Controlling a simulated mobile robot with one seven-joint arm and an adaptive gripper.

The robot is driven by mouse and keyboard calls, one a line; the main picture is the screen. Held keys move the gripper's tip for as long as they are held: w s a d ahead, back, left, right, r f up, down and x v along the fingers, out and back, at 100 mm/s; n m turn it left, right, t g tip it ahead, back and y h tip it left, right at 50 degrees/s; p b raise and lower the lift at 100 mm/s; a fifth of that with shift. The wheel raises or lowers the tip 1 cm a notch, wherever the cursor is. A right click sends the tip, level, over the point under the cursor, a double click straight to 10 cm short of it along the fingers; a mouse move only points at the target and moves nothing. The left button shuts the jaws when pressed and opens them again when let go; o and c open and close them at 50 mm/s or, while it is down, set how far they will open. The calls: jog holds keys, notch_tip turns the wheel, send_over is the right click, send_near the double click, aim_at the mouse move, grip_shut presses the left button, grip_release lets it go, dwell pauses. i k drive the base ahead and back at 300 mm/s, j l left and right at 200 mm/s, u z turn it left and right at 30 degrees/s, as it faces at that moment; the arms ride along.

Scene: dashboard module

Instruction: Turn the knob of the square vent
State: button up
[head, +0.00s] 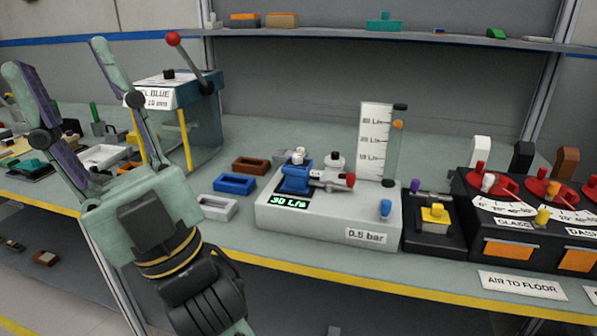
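No part in the head view is labelled as the square vent, so I cannot tell for certain which it is. A small black box (434,245) near the right of the bench has a square yellow piece (434,217) on top and a purple knob (415,186) at its back left corner. To its right, a black panel (470,212) carries red dials (490,186) and square orange faces (508,249). My gripper (57,56) is at the left, pointing up, its two fingers spread wide with nothing between them. It is well apart from these units.
A grey pressure unit (330,222) marked "0.5 bar" stands mid-bench, with a tall scale (375,140) behind it. Small trays (235,184) lie between. A yellow strip (350,280) marks the bench's front edge.

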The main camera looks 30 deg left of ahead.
aim_at(297, 158)
jog(key=i+j+u, duration=0.25)
jog(key=i+j, duration=0.15)
jog(key=i+j+u, duration=0.3)
jog(key=i+j, duration=0.1)
jog(key=j, duration=0.05)
